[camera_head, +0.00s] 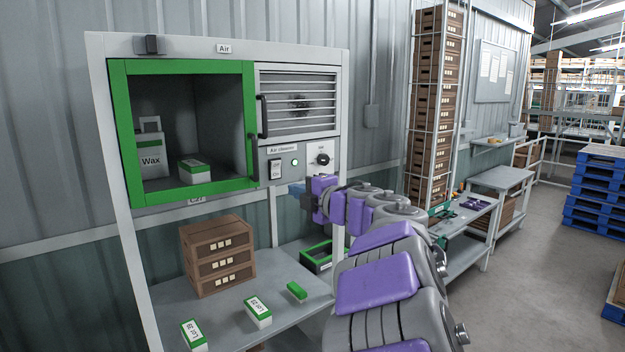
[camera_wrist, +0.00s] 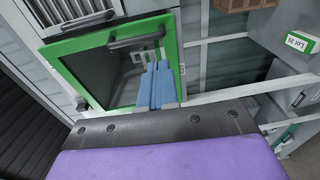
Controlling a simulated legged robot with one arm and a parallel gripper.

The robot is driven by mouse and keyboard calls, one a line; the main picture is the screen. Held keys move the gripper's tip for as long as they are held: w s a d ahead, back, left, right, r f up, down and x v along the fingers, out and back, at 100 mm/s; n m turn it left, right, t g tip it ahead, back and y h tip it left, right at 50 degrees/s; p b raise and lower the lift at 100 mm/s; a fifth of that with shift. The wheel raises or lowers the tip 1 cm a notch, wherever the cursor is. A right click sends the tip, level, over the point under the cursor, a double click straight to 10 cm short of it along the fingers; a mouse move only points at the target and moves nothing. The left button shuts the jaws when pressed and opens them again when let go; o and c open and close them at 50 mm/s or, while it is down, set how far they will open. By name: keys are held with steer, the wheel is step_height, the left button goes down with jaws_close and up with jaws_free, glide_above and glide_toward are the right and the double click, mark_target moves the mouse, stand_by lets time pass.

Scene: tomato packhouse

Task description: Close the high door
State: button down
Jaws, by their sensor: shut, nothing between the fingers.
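The high door is a green-framed glass door (camera_head: 251,120) on the upper left of the grey cabinet. The wrist view shows the green frame (camera_wrist: 70,75) and the handle (camera_wrist: 137,41) too. My gripper (camera_head: 291,188) has blue fingers and is to the right of the door's lower right corner, in front of the cabinet. In the wrist view its fingers (camera_wrist: 158,72) are together and empty, overlapping the door; contact cannot be told.
Behind the glass are a Wax container (camera_head: 151,160) and a green-and-white box (camera_head: 194,171). A vent grille (camera_head: 298,100) and control panel (camera_head: 298,160) are right of the door. Brown crates (camera_head: 218,255) and small boxes (camera_head: 258,312) stand on the shelf below.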

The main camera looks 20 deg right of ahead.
steer(key=p, duration=0.2)
glide_toward(258, 179)
steer(key=x, duration=0.7)
steer(key=shift+a, duration=0.15)
steer(key=shift+d, duration=0.25)
steer(key=w+p, duration=0.1)
steer(key=p, duration=0.2)
steer(key=w+n+y+p, duration=0.1)
steer(key=p, duration=0.2)
steer(key=w+r+g+y+p, duration=0.1)
steer(key=p, duration=0.2)
steer(key=shift+w+n, duration=0.3)
steer(key=shift+f, duration=0.1)
